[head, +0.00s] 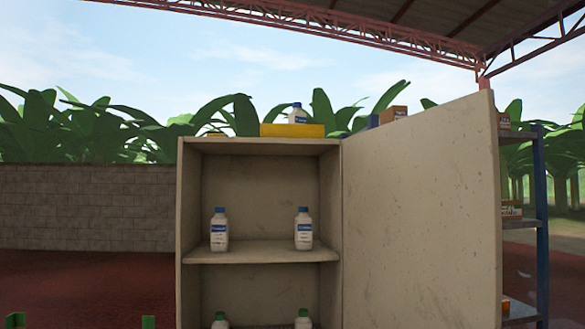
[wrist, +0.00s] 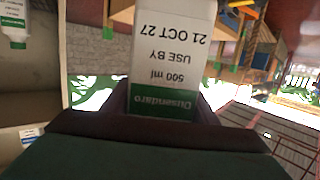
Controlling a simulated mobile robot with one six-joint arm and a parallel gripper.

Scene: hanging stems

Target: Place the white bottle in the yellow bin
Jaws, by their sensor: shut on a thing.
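My gripper (wrist: 163,108) is shut on a white bottle (wrist: 170,50) in the wrist view. The bottle has a green label band reading "Dusendaro" and "500 ml"; its print appears upside down. Its far end runs out of the top of the picture. A low yellow bin (head: 292,131) sits on top of the cabinet in the head view. A white bottle with a blue cap (head: 297,115) rises above the bin's front edge; I cannot tell whether it is inside or behind. My gripper cannot be made out in the head view.
The pale cabinet (head: 260,148) holds two blue-capped bottles (head: 219,230) (head: 303,229) on its middle shelf and two green-capped ones (head: 220,319) (head: 303,319) lower down. Its open door (head: 420,215) juts right, before a blue rack (head: 541,220). Boxes (head: 393,114) show behind the door.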

